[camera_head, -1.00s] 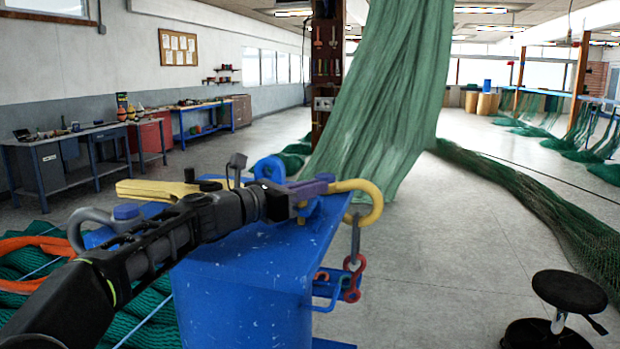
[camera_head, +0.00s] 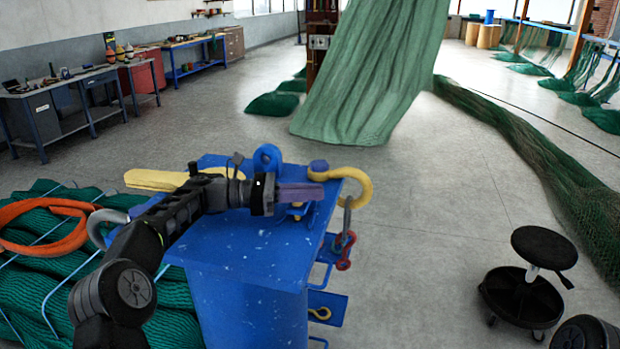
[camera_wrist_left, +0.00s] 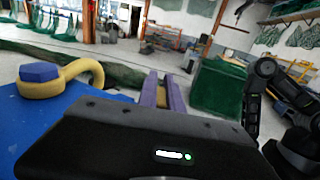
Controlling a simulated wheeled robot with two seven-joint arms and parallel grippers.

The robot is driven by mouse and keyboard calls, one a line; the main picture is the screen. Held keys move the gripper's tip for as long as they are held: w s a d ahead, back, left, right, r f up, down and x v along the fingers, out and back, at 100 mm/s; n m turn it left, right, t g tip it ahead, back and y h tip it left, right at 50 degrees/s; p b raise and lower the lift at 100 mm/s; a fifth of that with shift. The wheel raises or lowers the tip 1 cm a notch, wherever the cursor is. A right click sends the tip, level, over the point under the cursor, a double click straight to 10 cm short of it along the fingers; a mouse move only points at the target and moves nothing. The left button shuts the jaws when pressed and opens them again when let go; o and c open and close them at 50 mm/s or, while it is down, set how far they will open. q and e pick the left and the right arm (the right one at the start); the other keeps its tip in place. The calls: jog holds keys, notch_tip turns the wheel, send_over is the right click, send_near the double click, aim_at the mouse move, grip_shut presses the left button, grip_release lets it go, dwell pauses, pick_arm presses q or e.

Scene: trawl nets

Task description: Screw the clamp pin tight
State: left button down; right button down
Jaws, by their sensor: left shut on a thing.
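My left gripper (camera_head: 316,191) reaches over the blue bench top from the left, its purple fingers level and pointing right. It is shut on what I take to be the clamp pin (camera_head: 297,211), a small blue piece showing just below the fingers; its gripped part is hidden. In the left wrist view the fingers (camera_wrist_left: 163,88) are close together, and what lies between them is unclear. A yellow shackle (camera_head: 355,181) with a blue-purple pin head stands just beyond the fingertips; it also shows in the left wrist view (camera_wrist_left: 60,82). My right gripper is not in view.
Green netting with an orange rope (camera_head: 45,210) lies left. A black stool (camera_head: 540,250) stands right.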

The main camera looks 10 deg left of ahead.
pick_arm(q)
jog(key=shift+r, duration=0.15)
jog(key=c, duration=1.5)
grip_release()
jog(key=shift+v, duration=2.75)
jog(key=shift+s+a+f, duration=0.15)
jog(key=shift+a+f, duration=0.05)
jog(key=shift+a, duration=0.15)
jog(key=shift+v, duration=0.8)
jog(key=shift+r, duration=0.1)
